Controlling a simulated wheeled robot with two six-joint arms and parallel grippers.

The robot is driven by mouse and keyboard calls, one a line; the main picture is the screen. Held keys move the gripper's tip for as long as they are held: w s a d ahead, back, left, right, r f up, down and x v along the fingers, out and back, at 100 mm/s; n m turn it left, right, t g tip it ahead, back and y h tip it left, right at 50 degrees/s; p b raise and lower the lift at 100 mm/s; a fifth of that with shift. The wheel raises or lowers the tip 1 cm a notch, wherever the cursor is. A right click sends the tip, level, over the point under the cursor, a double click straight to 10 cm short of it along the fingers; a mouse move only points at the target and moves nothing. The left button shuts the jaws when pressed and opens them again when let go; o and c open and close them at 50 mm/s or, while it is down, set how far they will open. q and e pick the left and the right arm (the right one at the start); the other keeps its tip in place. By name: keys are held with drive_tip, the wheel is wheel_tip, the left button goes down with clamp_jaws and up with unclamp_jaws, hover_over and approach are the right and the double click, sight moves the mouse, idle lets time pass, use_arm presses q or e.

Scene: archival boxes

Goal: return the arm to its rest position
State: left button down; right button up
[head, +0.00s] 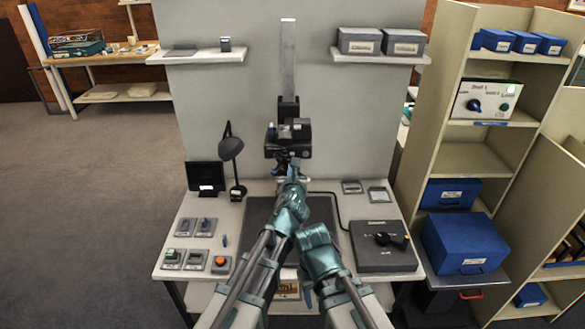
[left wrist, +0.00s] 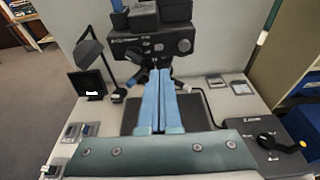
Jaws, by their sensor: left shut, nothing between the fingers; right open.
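My left arm reaches forward over the middle of the desk (head: 240,212). Its gripper (head: 294,170) is partly hidden behind its own wrist in the head view, in front of the black camera-like device (head: 288,140) on a column. In the left wrist view, the blue fingers of my left gripper (left wrist: 161,85) are together with nothing between them, below the device (left wrist: 155,45). My right arm is bent over the desk's front edge. Its gripper (head: 307,295) points down and is mostly hidden by the arm; it is open and I see nothing held.
A black lamp (head: 231,150) and small monitor (head: 205,177) stand left. Several small switch boxes (head: 197,260) lie front left. A dark control box with a knob (head: 384,245) sits right. A shelving unit (head: 440,110) with blue boxes (head: 463,243) stands right. Floor at left is clear.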

use_arm(q)
drive_tip(key=s+a+f+n+g+y, duration=0.1)
drive_tip(key=s+a+f+n+g, duration=0.55)
drive_tip(key=n, duration=0.55)
drive_tip(key=s+a+f+n+g+y, duration=0.25)
drive_tip(key=s+a+f+n, duration=0.45)
drive_tip(key=a+n, duration=0.4)
drive_tip(key=s+d+f+n+g+h, duration=0.25)
drive_tip(key=s+n+g+h, duration=0.2)
drive_tip(key=s+n, duration=0.85)
drive_tip(key=s+d+m+g+y, duration=0.2)
drive_tip(key=s+d+m, duration=0.2)
drive_tip(key=d, duration=0.6)
drive_tip(key=shift+s+f, duration=0.35)
drive_tip(key=shift+s, duration=0.2)
